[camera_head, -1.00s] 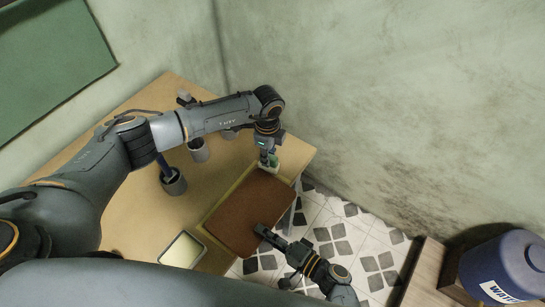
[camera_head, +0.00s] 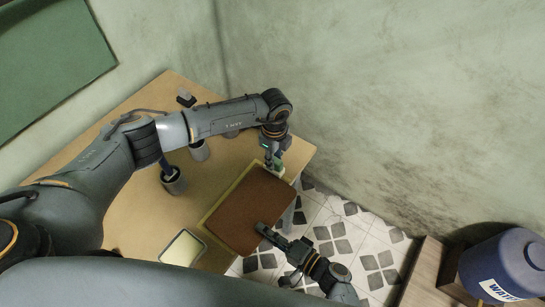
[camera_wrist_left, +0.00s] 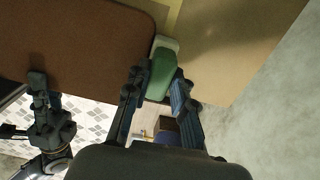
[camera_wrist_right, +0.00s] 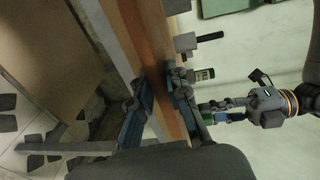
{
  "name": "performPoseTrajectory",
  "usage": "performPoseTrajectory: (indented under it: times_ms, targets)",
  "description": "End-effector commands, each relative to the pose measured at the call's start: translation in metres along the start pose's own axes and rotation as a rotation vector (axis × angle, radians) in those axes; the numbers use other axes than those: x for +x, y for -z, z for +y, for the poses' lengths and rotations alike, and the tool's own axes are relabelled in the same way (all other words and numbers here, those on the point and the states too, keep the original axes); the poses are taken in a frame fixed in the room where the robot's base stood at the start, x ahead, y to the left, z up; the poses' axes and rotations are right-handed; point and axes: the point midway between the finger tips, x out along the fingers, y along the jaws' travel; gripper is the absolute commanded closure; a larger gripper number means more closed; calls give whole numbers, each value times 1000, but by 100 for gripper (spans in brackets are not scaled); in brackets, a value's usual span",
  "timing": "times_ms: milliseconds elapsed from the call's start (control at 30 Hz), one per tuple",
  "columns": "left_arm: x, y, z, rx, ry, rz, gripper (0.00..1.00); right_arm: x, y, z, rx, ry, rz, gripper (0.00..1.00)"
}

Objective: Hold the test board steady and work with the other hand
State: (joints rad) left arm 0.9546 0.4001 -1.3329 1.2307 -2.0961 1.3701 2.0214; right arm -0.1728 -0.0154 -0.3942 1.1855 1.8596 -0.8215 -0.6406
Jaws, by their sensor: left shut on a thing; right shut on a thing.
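The brown board (camera_head: 250,208) lies flat near the front right edge of the table and reaches past that edge. My right gripper (camera_head: 264,231) is shut on its front edge; in the right wrist view the board's edge (camera_wrist_right: 150,45) runs between the fingers. My left gripper (camera_head: 271,159) is shut on a green-and-white block (camera_wrist_left: 163,72) at the board's far right corner. In the left wrist view the block is right beside the board (camera_wrist_left: 75,40); I cannot tell whether they touch.
The wooden table (camera_head: 130,205) carries a grey cup (camera_head: 173,184), another grey cup (camera_head: 199,151) and a pale framed rectangle (camera_head: 183,249). A blue water barrel (camera_head: 500,262) stands at the lower right. Tiled floor (camera_head: 335,240) shows beside the table; a wall rises behind it.

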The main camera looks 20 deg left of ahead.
Motion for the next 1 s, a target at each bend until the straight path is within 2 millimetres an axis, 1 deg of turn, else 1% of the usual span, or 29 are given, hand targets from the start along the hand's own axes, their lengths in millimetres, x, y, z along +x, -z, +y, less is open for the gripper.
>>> performPoseTrajectory:
  times_ms: [33,167,400,767,1000]
  targets:
    - [0,0,-1,0,2,0,100,-4,-1,10,3,-24,4,100]
    - [0,5,-1,5,4,1,100,-4,-2,10,3,-24,3,100]
    - [-1,19,1,18,5,1,100,-4,-2,10,3,-24,3,100]
    - [-2,21,1,19,5,0,100,-4,-2,10,3,-24,3,100]
    - [-1,35,3,21,5,1,100,-4,-2,10,3,-24,3,100]
